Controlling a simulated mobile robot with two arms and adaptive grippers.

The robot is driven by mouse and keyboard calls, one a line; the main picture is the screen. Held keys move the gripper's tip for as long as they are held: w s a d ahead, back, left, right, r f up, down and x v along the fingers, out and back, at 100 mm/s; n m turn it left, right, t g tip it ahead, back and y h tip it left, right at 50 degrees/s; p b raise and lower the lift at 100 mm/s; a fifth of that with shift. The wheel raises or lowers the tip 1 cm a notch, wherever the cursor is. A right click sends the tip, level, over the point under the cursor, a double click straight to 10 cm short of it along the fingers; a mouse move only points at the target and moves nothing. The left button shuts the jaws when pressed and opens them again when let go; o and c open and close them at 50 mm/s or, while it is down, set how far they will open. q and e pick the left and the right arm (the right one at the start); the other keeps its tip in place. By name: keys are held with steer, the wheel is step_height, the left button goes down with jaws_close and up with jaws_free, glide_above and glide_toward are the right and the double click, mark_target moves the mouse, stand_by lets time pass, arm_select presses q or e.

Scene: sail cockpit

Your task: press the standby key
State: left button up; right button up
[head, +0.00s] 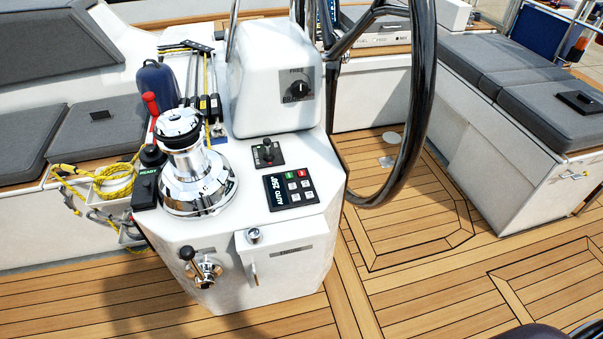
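The black autopilot panel (290,188) lies on the sloping white top of the steering console (240,230), right of the chrome winch. Its display (275,191) shows AUTO and a number. Beside the display are several small keys. The key labels are too small to read, so I cannot tell by label which is standby. Nothing covers the panel. Neither gripper is in view.
A chrome winch (196,183) stands left of the panel, and a small joystick (267,152) sits behind it. The big black steering wheel (408,130) rises close on the right. A lever (197,263) sticks out of the console front. The teak deck (420,235) is clear to the right.

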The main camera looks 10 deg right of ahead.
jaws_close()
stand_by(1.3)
